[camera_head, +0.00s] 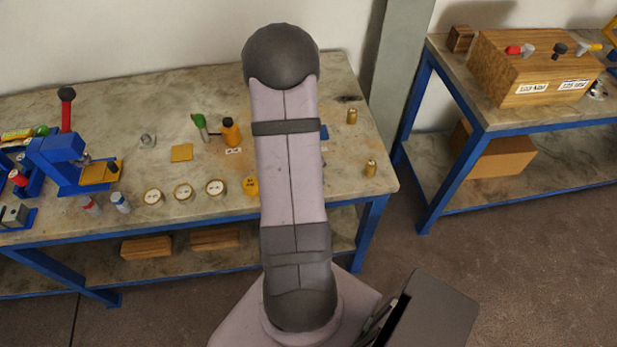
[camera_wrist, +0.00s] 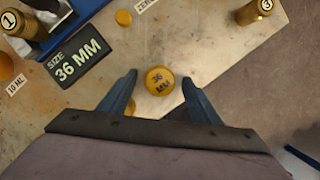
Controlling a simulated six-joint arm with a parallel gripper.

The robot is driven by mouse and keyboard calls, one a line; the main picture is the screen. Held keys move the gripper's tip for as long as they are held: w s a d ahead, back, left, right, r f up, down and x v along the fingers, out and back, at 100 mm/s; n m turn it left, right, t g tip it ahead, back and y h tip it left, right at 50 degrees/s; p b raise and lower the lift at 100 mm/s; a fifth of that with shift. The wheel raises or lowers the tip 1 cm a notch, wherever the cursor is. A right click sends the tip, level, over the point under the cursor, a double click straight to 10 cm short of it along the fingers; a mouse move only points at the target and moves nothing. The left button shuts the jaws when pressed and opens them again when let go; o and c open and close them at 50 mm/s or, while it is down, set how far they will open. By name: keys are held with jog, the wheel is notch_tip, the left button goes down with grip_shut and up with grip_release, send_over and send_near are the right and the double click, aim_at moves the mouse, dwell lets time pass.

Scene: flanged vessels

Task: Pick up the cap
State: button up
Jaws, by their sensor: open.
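My gripper (camera_wrist: 159,78) is open, with one blue finger on each side of the cap in the picture. I see gaps between the cap and both fingers. How far the fingers are above the cap is hard to tell. In the head view my arm hides the gripper. A yellow piece (camera_head: 250,186) beside my arm is partly hidden there; I cannot tell whether it is the cap.
A dark "SIZE 36 MM" plate (camera_wrist: 79,57) lies left of the cap. Brass vessels marked 1 (camera_wrist: 10,21) and 2 (camera_wrist: 264,6) stand at the upper corners. The table edge (camera_wrist: 205,69) runs close on the right. An orange bottle (camera_head: 231,132) stands left of my arm.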

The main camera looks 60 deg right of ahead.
jog(key=c, duration=1.1)
jog(key=shift+r, duration=0.15)
notch_tip(320, 180, up, 10)
jog(key=p, duration=0.4)
jog(key=shift+w+a+f+n+p, duration=0.7)
jog(key=shift+a+f+p, duration=0.4)
jog(key=shift+a+p, duration=1.25)
jog(key=w+d+p, duration=0.1)
jog(key=w, duration=0.3)
jog(key=w+d+f+p, duration=0.1)
jog(key=w+d+p, duration=0.1)
jog(key=w, duration=0.2)
jog(key=w+d+p, duration=0.1)
jog(key=w+d, duration=0.1)
jog(key=w, duration=0.2)
jog(key=shift+w+d+f, duration=0.1)
jog(key=shift+d+f, duration=0.15)
jog(key=shift+n+t, duration=0.3)
jog(key=w+d+r, duration=0.1)
jog(key=w, duration=0.1)
jog(key=w+d+r, duration=0.3)
jog(key=w+d, duration=0.1)
jog(key=w, duration=0.1)
jog(key=shift+r, duration=0.35)
jog(key=shift+s+a+n, duration=0.15)
jog(key=shift+s+n, duration=0.25)
jog(key=shift+n, duration=0.1)
